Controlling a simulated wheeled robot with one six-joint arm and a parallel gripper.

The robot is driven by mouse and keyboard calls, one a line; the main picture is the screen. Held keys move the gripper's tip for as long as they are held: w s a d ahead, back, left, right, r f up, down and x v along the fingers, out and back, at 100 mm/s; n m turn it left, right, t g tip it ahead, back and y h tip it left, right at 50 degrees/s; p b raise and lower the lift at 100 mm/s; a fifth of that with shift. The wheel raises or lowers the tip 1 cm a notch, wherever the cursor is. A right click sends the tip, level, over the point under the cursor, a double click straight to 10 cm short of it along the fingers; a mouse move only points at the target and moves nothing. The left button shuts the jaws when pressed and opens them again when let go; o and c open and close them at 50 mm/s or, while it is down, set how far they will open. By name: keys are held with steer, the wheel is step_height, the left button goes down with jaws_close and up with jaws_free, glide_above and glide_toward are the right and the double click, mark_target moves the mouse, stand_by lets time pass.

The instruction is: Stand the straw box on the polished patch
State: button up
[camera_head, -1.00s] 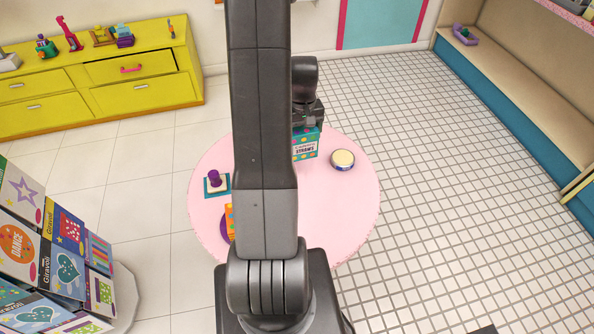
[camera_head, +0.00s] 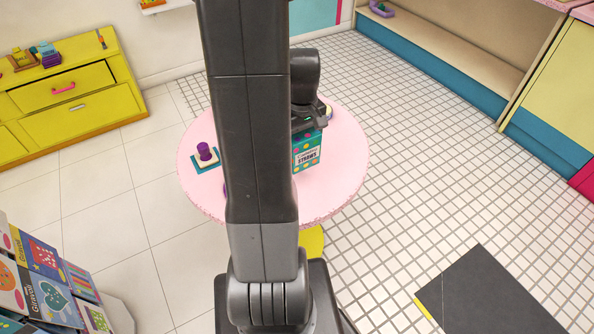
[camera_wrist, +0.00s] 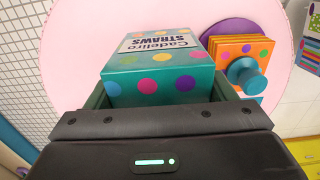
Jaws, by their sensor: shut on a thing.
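The straw box (camera_head: 307,152) is teal with coloured dots and a white label reading STRAWS. It also shows in the wrist view (camera_wrist: 160,77), between the jaws. My gripper (camera_head: 308,122) is shut on it, over the pink round table (camera_head: 345,165). The head view does not settle whether its base touches the table. I cannot single out a polished patch; a dark flat panel (camera_head: 490,295) with a yellow edge lies on the tiled floor at the lower right.
A purple peg on a teal base (camera_head: 205,156) stands on the table's left. An orange dotted holder (camera_wrist: 240,58) is beside the box in the wrist view.

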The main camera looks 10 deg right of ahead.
mark_target(301, 160)
step_height(301, 160, down, 3)
steer(key=shift+w+f, duration=0.1)
steer(key=shift+f, duration=2.25)
steer(key=shift+f, duration=0.1)
steer(key=o, duration=1.1)
steer(key=shift+c, duration=0.2)
step_height(301, 160, up, 12)
steer(key=shift+r+p, duration=0.1)
steer(key=shift+p, duration=0.2)
